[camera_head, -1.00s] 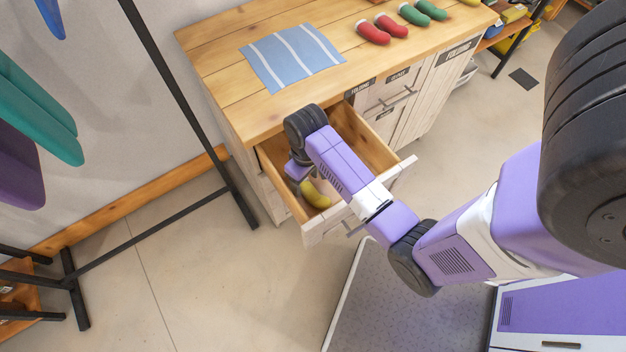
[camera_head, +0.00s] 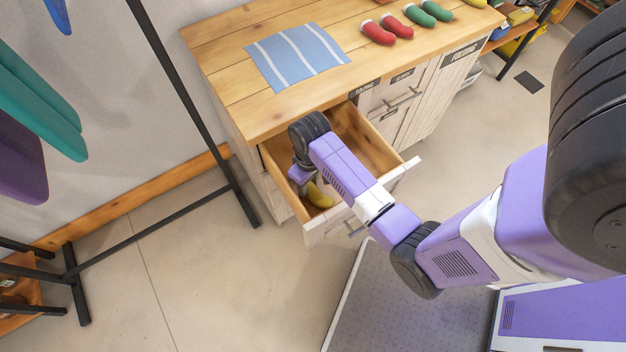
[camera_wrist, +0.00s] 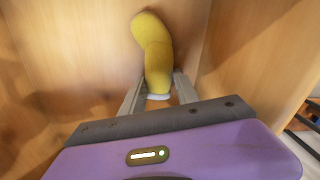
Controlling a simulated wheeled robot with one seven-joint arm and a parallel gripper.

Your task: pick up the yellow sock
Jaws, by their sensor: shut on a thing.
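The yellow sock (camera_wrist: 155,50) lies in the open drawer (camera_head: 372,140), with its pale cuff end towards my gripper in the wrist view. In the head view the sock (camera_head: 319,195) shows partly below my wrist. My gripper (camera_wrist: 159,82) is shut on the cuff end of the sock, one finger on each side. In the head view my arm reaches down into the drawer, and the fingertips are hidden behind my wrist.
On the wooden counter (camera_head: 225,75) lie a blue striped cloth (camera_head: 298,57), red socks (camera_head: 378,33), green socks (camera_head: 419,15) and part of another yellow sock (camera_head: 476,3). A black rack (camera_head: 190,100) stands at left. The drawer walls surround my gripper closely.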

